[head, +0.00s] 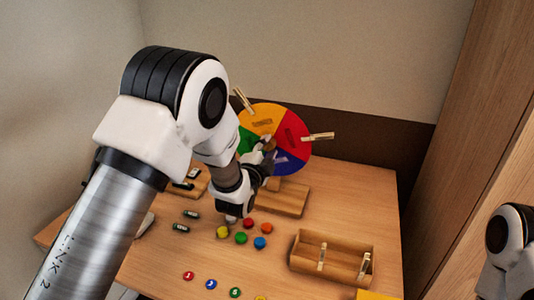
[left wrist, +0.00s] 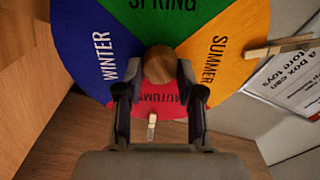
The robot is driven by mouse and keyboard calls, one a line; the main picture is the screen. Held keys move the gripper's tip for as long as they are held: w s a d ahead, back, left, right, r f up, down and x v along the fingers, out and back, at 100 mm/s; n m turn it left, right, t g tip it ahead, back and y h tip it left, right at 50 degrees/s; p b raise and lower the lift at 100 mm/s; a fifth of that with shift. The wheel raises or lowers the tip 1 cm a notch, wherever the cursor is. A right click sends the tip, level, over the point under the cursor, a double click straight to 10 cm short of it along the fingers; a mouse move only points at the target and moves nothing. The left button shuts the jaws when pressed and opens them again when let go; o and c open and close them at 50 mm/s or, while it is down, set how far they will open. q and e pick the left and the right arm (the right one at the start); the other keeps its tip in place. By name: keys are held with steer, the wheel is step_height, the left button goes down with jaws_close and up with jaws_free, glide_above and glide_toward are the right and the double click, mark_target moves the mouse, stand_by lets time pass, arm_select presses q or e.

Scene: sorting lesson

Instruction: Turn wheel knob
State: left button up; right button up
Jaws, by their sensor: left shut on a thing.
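The season wheel (head: 292,122) stands upright on a wooden base (head: 292,198) at the back of the table. It has orange, red, blue and green sectors. In the left wrist view the wheel (left wrist: 75,50) reads SPRING at the top, SUMMER right, AUTUMN bottom and WINTER left. A round wooden knob (left wrist: 159,62) sits at its centre. My left gripper (left wrist: 160,76) is shut on the knob, one finger on each side. In the head view my left gripper (head: 265,158) covers the wheel's lower left. My right gripper is out of view.
Clothespins (head: 318,136) stick out from the wheel's rim. In front lie several coloured pieces (head: 241,238), batteries (head: 181,228) and lettered discs (head: 211,284). A wooden divided box (head: 318,270) stands at right. A wall rises close behind.

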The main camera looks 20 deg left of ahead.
arm_select(q)
steer(key=m+b, duration=0.1)
steer(key=m, duration=0.3)
steer(key=shift+b, duration=0.3)
stand_by(0.4)
steer(key=o, duration=1.1)
steer(key=shift+o, duration=0.2)
steer(key=s, duration=1.2)
steer(key=shift+a, duration=0.2)
